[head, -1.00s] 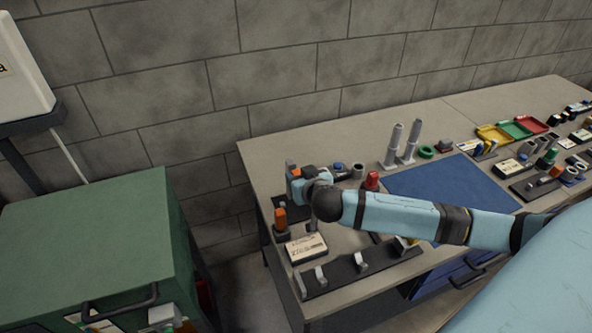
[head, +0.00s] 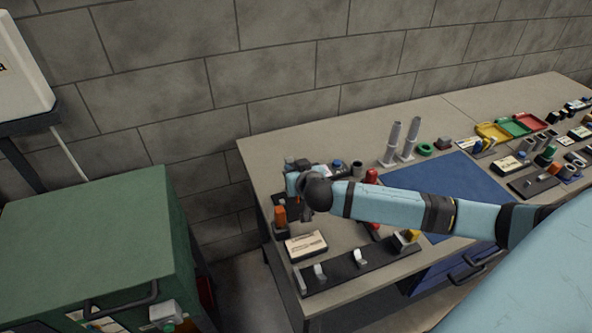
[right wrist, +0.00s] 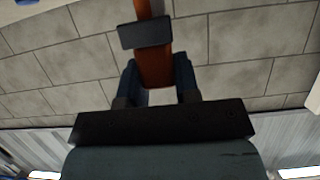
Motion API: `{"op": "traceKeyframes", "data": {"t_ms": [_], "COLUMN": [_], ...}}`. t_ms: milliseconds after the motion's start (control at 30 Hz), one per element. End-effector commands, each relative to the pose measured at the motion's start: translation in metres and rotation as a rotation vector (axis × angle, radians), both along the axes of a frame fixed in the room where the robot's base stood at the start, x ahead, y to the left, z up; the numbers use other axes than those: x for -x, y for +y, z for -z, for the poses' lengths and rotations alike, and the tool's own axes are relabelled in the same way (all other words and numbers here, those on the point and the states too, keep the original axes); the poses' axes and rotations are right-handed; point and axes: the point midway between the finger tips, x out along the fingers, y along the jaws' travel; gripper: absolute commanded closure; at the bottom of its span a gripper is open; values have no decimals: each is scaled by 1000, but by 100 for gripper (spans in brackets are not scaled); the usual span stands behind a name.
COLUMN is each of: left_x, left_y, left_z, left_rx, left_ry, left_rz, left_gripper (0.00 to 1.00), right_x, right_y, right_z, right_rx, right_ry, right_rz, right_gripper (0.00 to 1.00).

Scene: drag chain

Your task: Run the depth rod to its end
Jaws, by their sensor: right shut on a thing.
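My right arm comes in from the right in the head view. Its gripper (head: 293,183) is over the left end of the workbench, partly hidden by its own wrist. In the right wrist view my right gripper (right wrist: 158,85) is shut on an orange-brown bar (right wrist: 155,68), with one dark finger on each side. A dark block (right wrist: 145,33) crosses the bar beyond the fingertips. I cannot tell for sure that the bar is the depth rod or a part of it. Its far end runs out of the wrist view. My left gripper is not in view.
An orange block (head: 280,214) stands by a labelled box (head: 306,245) near the bench's left edge. A dark rail with metal clips (head: 340,270) lies in front. A blue mat (head: 450,190), grey posts (head: 392,145) and a red part (head: 371,176) are to the right.

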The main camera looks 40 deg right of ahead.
Motion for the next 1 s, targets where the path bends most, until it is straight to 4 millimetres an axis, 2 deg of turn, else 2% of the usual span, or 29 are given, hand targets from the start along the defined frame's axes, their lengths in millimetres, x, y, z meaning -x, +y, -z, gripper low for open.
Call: {"op": "traceKeyframes", "data": {"t_ms": [267, 433, 833, 867, 967, 1000], "left_x": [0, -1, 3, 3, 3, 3], "left_y": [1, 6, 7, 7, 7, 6], "left_z": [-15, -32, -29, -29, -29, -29], "left_rx": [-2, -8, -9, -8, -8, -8], "left_ry": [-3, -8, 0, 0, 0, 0], "left_rz": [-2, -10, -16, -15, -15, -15], "left_gripper": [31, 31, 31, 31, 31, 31], "right_x": [0, 0, -1, -1, -1, -1], "right_y": [5, 1, -1, -1, -1, -1], "right_z": [-25, -52, -58, -59, -58, -58], "right_rx": [-11, -5, 1, 1, 1, 1], "right_ry": [-2, -2, -7, -7, -7, -6], "right_rz": [-2, 1, 0, 0, 0, 0], "right_gripper": [100, 100, 100, 68, 45, 45]}}
